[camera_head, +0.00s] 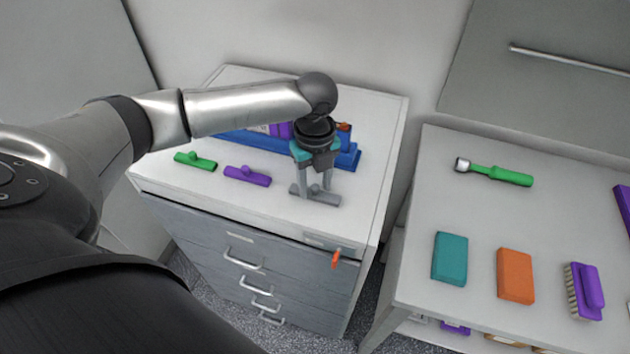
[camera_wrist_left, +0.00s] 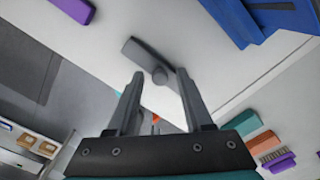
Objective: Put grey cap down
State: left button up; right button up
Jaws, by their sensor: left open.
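The grey cap (camera_head: 324,198) lies flat on the white top of the drawer cabinet, near its front right edge. In the left wrist view the grey cap (camera_wrist_left: 150,58) is a bar with a round knob, and the knob shows between the fingers. My left gripper (camera_head: 314,190) points down over the cap with its fingers apart, one on each side of the knob. In the left wrist view my left gripper (camera_wrist_left: 158,95) is open, with a gap between its fingers and the knob. My right gripper is not in view.
A green cap (camera_head: 196,162) and a purple cap (camera_head: 247,176) lie left of the grey one. A blue rack (camera_head: 347,157) stands behind them. An orange piece (camera_head: 335,258) juts from the cabinet front. The right table (camera_head: 450,201) holds a green-handled tool, blocks and a brush.

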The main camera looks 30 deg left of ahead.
aim_at(315, 187)
pick_arm(q)
notch_tip(315, 187, up, 12)
jog(key=shift+r+p, duration=0.2)
jog(key=shift+p, duration=0.2)
jog(key=shift+f, duration=0.1)
dwell(0.5)
